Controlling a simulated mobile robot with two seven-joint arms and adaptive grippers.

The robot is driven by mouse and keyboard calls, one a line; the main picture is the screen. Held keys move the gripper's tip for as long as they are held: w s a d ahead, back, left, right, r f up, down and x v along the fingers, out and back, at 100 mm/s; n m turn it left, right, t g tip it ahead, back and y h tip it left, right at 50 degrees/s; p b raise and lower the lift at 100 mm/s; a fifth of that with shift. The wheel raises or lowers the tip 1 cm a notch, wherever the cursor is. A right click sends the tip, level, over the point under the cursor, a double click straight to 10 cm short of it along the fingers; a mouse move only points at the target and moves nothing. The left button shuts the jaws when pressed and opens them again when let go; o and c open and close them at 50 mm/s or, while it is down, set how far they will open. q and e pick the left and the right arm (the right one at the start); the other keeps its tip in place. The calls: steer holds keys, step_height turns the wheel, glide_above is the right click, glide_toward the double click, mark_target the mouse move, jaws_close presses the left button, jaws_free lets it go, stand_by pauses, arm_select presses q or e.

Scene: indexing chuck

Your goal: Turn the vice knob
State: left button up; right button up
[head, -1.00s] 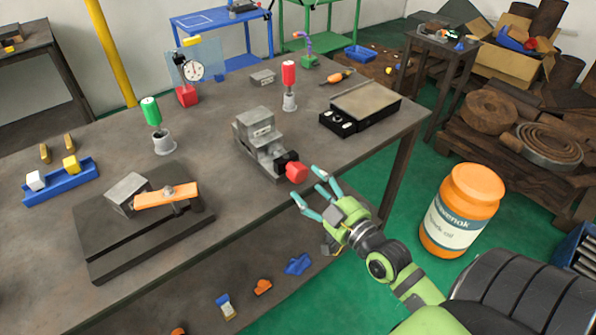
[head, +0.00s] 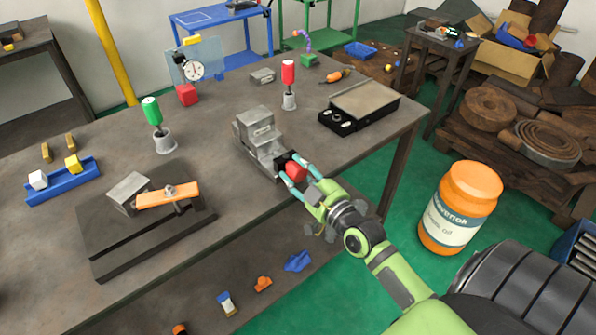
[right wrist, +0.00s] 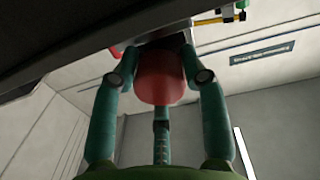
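The grey vice (head: 259,138) stands near the front edge of the workbench. Its red knob (head: 296,171) sits on a black collar at the vice's front, facing the bench edge. My right gripper (head: 297,173) has its teal fingers on either side of the knob. In the right wrist view the red knob (right wrist: 161,78) sits between the fingers (right wrist: 161,80), with a third finger below it. The fingers look close to the knob, but I cannot tell whether they touch it. My left gripper is not in view.
A black box with a tan top (head: 360,105) lies right of the vice. A red-handled tool in a holder (head: 289,85) stands behind it. A dark plate with an orange clamp arm (head: 166,197) lies to the left. An orange jar (head: 460,207) stands right of my arm.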

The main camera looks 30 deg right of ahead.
steer(key=shift+r+m+p, duration=0.35)
steer(key=shift+m+p, duration=0.4)
steer(key=shift+m, duration=0.15)
steer(key=shift+m+p, duration=0.45)
steer(key=shift+m, duration=0.45)
steer(key=shift+f+m, duration=0.15)
steer(key=shift+m, duration=0.35)
steer(key=o, duration=1.2)
steer(key=shift+w, duration=0.1)
steer(key=shift+c, duration=0.2)
steer(key=shift+f, duration=0.1)
